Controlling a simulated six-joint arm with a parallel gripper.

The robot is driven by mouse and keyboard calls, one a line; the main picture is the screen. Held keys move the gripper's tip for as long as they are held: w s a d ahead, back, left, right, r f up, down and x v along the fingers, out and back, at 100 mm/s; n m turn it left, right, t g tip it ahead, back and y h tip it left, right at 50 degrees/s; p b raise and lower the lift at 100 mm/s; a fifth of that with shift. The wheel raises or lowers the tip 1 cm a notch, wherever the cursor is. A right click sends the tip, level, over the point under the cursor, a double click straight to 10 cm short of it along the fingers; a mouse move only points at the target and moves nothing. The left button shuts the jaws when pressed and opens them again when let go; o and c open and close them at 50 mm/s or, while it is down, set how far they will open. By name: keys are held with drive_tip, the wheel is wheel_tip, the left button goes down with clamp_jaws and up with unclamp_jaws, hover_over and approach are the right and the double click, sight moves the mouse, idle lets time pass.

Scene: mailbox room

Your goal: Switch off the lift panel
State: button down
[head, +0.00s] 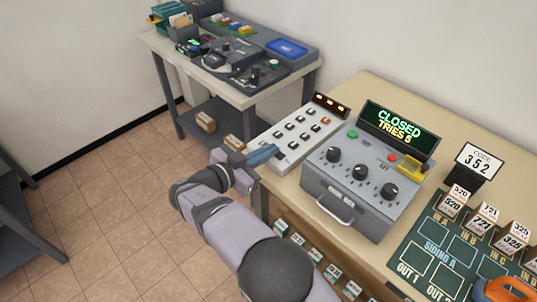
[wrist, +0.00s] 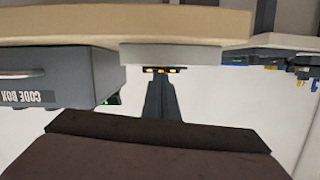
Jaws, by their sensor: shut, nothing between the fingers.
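The lift panel is probably the pale sloped panel (head: 283,146) with several dark switches or buttons and one red one, on the long table. A dark display (head: 331,104) with amber lights stands at its back edge. Their exact positions are too small to read. My gripper (head: 264,155) is shut and empty at the panel's front left edge; touching or just above cannot be told. In the wrist view, which is upside down, my closed fingers (wrist: 160,90) point toward the amber lights (wrist: 161,70), and the panel's pale edge (wrist: 170,54) shows.
A grey code box (head: 350,190) with knobs stands right of the panel; its screen (head: 392,128) reads CLOSED, TRIES 5. A code card (head: 478,160) reads 352. A dark siding board (head: 437,250) lies front right. Another bench (head: 215,75) holds equipment behind.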

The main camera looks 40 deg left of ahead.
drive_tip(key=shift+f, duration=0.2)
drive_tip(key=shift+a+r, duration=0.1)
drive_tip(key=shift+r, duration=0.35)
drive_tip(key=r, duration=0.1)
drive_tip(key=r+b, duration=0.1)
drive_tip(key=r, duration=0.1)
drive_tip(key=shift+s+a+r, duration=0.2)
drive_tip(key=shift+s+a, duration=0.05)
drive_tip(key=shift+s, duration=0.1)
drive_tip(key=b+v, duration=0.2)
drive_tip(key=v, duration=0.7)
drive_tip(key=shift+s+a, duration=0.2)
drive_tip(key=shift+r, duration=0.1)
